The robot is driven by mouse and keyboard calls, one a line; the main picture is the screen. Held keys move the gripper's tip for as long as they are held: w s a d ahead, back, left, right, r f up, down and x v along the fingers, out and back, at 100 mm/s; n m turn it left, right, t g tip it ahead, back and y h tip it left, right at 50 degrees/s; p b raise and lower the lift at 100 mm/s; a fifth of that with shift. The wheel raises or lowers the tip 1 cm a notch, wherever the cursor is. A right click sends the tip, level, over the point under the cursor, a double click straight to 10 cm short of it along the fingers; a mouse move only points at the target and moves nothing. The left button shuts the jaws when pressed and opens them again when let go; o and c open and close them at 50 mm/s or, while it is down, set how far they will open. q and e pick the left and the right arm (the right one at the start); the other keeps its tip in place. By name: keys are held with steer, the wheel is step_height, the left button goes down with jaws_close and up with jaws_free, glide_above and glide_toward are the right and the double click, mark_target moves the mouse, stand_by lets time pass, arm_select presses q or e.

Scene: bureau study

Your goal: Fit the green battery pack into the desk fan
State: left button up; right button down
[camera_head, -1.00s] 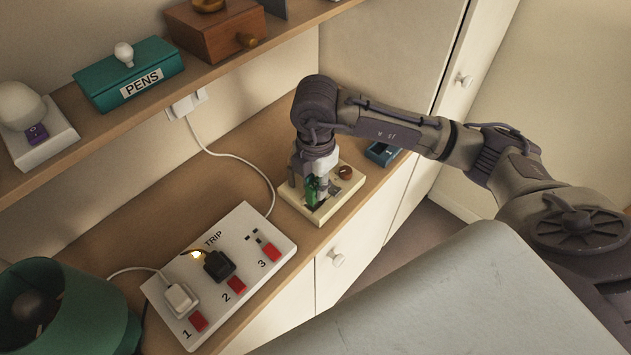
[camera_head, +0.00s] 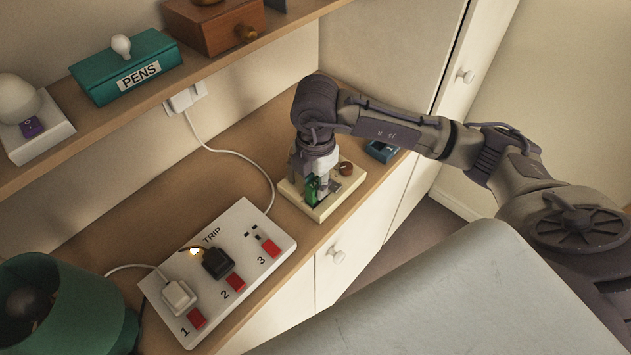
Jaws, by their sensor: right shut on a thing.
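My right gripper (camera_head: 318,187) points down over a cream base with a brown knob (camera_head: 327,208), which looks like the desk fan's base. It is shut on the green battery pack (camera_head: 311,190). The pack is upright at the dark slot area in the base's top. The gripper hides part of the pack and the base, so I cannot tell how deep the pack sits. My left gripper is not in view.
A white TRIP power strip (camera_head: 215,270) with plugs and red switches lies left of the base. A green lamp (camera_head: 95,310) is at the lower left. A blue box (camera_head: 382,151) sits behind. The shelf above holds a PENS box (camera_head: 125,75).

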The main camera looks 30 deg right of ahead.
mark_target(315, 183)
steer(key=shift+f+b, duration=0.8)
steer(key=shift+f, duration=0.25)
steer(key=c, duration=0.7)
jaws_free()
steer(key=shift+o, duration=0.2)
steer(key=shift+r, duration=0.1)
steer(key=shift+r+p, duration=2.5)
steer(key=shift+r, duration=1)
steer(key=shift+a+f, duration=0.1)
